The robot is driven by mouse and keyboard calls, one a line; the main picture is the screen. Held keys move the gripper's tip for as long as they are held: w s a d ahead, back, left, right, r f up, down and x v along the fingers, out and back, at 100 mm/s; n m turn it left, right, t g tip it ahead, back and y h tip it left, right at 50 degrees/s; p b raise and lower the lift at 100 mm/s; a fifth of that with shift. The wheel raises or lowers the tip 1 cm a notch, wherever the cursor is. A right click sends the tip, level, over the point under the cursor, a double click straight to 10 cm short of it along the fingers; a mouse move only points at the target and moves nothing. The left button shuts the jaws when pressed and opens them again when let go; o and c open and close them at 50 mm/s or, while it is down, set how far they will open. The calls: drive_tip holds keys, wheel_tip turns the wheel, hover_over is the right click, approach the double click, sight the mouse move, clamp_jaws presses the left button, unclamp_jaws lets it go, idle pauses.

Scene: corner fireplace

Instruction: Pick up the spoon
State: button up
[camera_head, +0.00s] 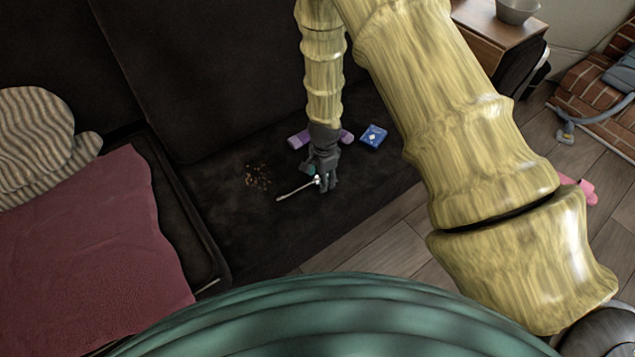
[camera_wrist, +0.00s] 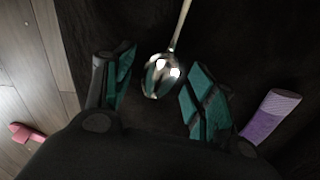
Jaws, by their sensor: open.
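The spoon (camera_head: 297,188) is a shiny metal spoon lying on the dark sofa seat, its handle pointing to the lower left in the head view. In the wrist view its bowl (camera_wrist: 161,75) lies between the two teal finger pads, with the handle running up to the top edge. My gripper (camera_head: 324,181) is above the seat at the bowl end of the spoon. In the wrist view my gripper (camera_wrist: 152,88) is open, with a gap visible on each side of the bowl. I cannot tell how far the fingertips are above the seat.
A purple object (camera_head: 299,140) lies behind my gripper, and a blue box (camera_head: 373,136) lies to its right. Brown crumbs (camera_head: 257,177) are left of the spoon. A pink object (camera_wrist: 26,133) is on the floor.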

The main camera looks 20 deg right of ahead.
drive_tip(key=shift+c, duration=0.3)
drive_tip(key=c, duration=1)
drive_tip(key=shift+o, duration=0.2)
drive_tip(key=shift+r, duration=0.15)
